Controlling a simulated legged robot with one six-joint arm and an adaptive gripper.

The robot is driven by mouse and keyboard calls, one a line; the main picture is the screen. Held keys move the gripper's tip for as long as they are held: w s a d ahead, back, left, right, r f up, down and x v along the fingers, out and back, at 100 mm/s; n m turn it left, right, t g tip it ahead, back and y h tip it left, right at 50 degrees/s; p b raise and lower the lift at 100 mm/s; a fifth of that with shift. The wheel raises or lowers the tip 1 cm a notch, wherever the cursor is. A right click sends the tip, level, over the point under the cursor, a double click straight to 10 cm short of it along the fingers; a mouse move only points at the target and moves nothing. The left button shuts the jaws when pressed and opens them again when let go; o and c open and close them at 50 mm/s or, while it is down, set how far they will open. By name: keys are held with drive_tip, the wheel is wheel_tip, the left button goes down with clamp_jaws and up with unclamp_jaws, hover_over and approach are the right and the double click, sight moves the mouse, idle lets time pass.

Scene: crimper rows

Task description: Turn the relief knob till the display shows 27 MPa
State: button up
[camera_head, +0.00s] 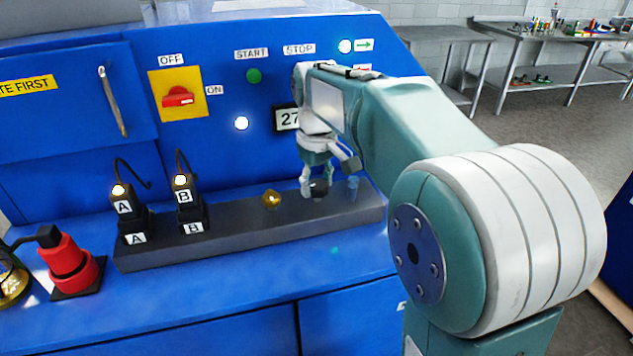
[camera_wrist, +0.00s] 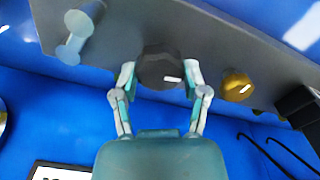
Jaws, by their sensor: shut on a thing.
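The relief knob (camera_wrist: 158,68) is a dark round knob with a white mark, on the grey bar of the blue machine. My gripper (camera_wrist: 160,76) has a finger on each side of it and is shut on it. In the head view my gripper (camera_head: 316,184) reaches down to the dark knob (camera_head: 319,189) near the right part of the bar.
A brass fitting (camera_head: 271,198) sits left of the knob and a blue-grey one (camera_head: 353,188) right of it. Plugs A (camera_head: 124,207) and B (camera_head: 183,188) stand further left on the grey bar (camera_head: 240,233). A red switch (camera_head: 178,97) and a green button (camera_head: 253,76) are on the panel.

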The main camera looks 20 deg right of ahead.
sight(316, 183)
drive_tip(key=shift+f+m, duration=0.1)
drive_tip(key=shift+m, duration=0.2)
drive_tip(key=o, duration=1.1)
drive_tip(key=shift+o, duration=0.2)
wheel_tip(316, 183, up, 12)
